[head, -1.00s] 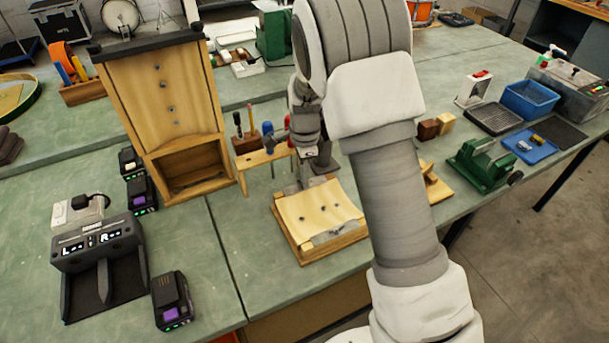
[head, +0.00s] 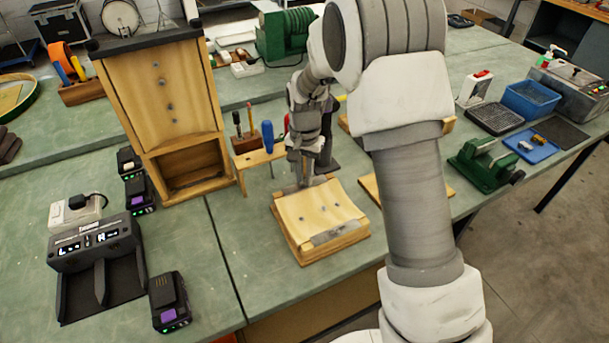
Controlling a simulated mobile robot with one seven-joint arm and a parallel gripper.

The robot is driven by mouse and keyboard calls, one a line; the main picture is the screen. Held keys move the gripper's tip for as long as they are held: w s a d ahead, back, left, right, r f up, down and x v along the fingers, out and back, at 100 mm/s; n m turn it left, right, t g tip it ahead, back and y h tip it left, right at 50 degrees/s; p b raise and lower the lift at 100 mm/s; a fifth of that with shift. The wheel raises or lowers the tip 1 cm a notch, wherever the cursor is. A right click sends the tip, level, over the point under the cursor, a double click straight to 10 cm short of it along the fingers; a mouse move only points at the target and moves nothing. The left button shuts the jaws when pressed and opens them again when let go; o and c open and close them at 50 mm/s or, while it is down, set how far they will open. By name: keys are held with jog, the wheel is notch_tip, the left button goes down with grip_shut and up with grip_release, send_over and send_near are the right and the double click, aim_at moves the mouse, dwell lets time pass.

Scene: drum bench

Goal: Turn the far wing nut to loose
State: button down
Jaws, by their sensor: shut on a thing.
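A pale wooden block (head: 318,216) with a slightly curved top sits on the bench. Small dark spots show on its top, and a grey metal strip (head: 336,235) lies along its near edge. My gripper (head: 304,184) points down at the far edge of this block. Its fingers are shut on the far wing nut, which is too small and too covered by the fingers to make out. How the nut is turned cannot be seen.
A tall wooden case (head: 165,95) stands to the left. A small wooden tool rack (head: 258,158) with a blue-handled screwdriver (head: 267,137) is close beside my gripper. A green vise-like device (head: 483,163) is at right. The bench at front left of the block is mostly clear.

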jog(key=n, duration=0.4)
jog(key=shift+n, duration=0.3)
jog(key=n, duration=0.3)
jog(key=shift+n, duration=0.3)
jog(key=n, duration=0.4)
jog(key=shift+n, duration=0.3)
jog(key=n+p, duration=0.1)
jog(key=n, duration=0.2)
jog(key=shift+r+n, duration=0.1)
jog(key=shift+n, duration=0.2)
jog(key=n+p, duration=0.1)
jog(key=n, duration=0.2)
jog(key=shift+n, duration=0.3)
jog(key=n+p, duration=0.1)
jog(key=n, duration=0.2)
jog(key=shift+n, duration=0.3)
jog(key=n+p, duration=0.3)
jog(key=n, duration=0.2)
jog(key=shift+n, duration=0.4)
